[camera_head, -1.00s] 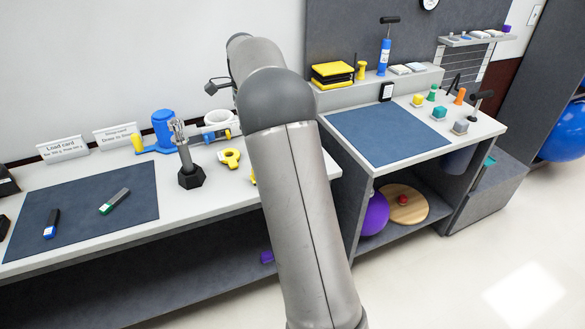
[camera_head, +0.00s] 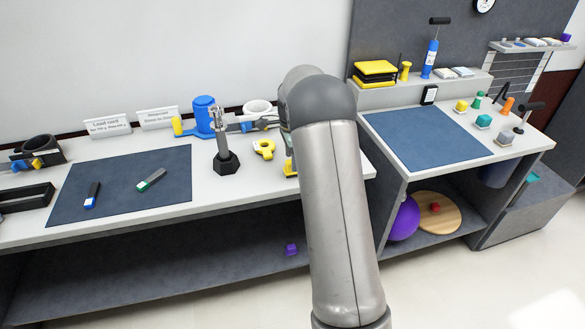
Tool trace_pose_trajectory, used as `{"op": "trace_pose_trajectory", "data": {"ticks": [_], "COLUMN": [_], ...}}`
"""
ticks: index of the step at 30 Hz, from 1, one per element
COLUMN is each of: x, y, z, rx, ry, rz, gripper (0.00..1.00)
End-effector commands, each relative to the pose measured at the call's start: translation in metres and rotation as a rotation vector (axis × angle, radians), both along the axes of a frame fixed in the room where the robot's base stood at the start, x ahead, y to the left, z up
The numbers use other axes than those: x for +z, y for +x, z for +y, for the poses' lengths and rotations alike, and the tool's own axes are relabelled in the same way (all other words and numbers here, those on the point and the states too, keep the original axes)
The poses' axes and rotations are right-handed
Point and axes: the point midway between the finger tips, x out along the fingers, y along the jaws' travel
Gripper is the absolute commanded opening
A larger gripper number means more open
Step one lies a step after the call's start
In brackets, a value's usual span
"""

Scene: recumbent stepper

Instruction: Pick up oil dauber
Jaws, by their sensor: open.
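I cannot tell for sure which object is the oil dauber. On the left bench's dark mat lie a dark stick with a blue end (camera_head: 92,195) and a grey stick with a green end (camera_head: 151,180). A metallic upright piece on a black hexagonal base (camera_head: 226,160) stands right of the mat. A blue cylinder with a black T-handle (camera_head: 431,55) stands on the right bench's raised shelf. Several small coloured pieces, including a green one (camera_head: 478,99) and an orange one (camera_head: 506,106), stand right of the blue mat. My gripper is out of sight; my arm hides part of the scene.
The left bench (camera_head: 190,214) also holds a blue-and-yellow device (camera_head: 203,116), a yellow ring piece (camera_head: 264,148) and a black tray (camera_head: 26,197). The right bench's blue mat (camera_head: 425,138) is clear. A purple ball (camera_head: 405,219) and a round wooden board (camera_head: 440,212) are below.

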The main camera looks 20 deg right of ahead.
Motion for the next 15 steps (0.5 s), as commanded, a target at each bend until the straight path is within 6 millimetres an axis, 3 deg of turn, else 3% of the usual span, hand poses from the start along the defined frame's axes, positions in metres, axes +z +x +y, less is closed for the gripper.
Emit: {"op": "trace_pose_trajectory", "data": {"ticks": [7, 15], "x": [-0.035, -0.040], "y": [-0.003, -0.003], "z": [0.000, 0.000], "rx": [0.001, 0.001], "ry": [0.001, 0.000], "rz": [0.003, 0.001], "gripper": [0.56, 0.56]}}
